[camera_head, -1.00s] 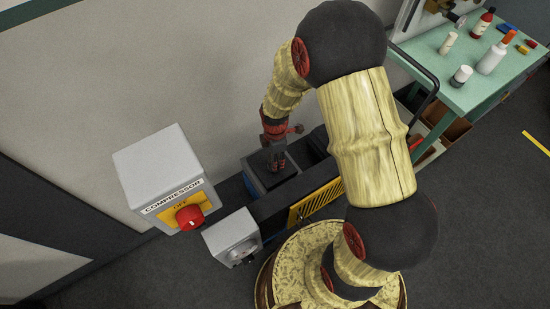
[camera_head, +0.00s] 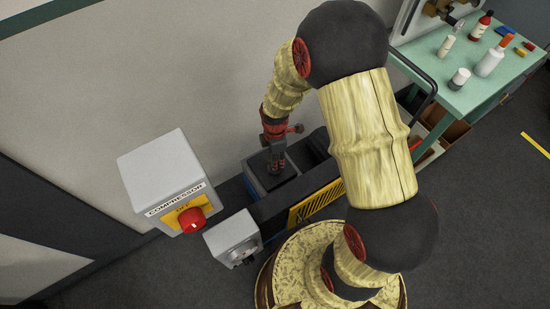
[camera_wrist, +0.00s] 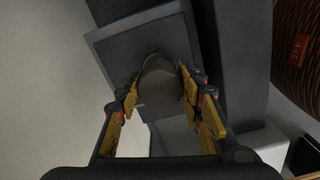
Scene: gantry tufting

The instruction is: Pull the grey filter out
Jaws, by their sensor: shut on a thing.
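A dark grey square piece with a rounded knob, which looks like the grey filter (camera_wrist: 112,50), sits in the top of the blue-sided machine (camera_head: 252,179). My gripper (camera_head: 277,171) reaches down onto it from above. In the wrist view, the fingers of my gripper (camera_wrist: 160,88) are shut on the rounded grey knob (camera_wrist: 160,78), one on each side. The square piece lies flat beneath the fingers. Its depth inside the machine is hidden, and my arm covers part of the machine in the head view.
A white compressor box (camera_head: 163,172) with a red knob (camera_head: 192,219) marked OFF is at the left. A small grey box (camera_head: 232,237) stands in front of the machine. A green table (camera_head: 470,92) with bottles is at the upper right. The wall is close behind the machine.

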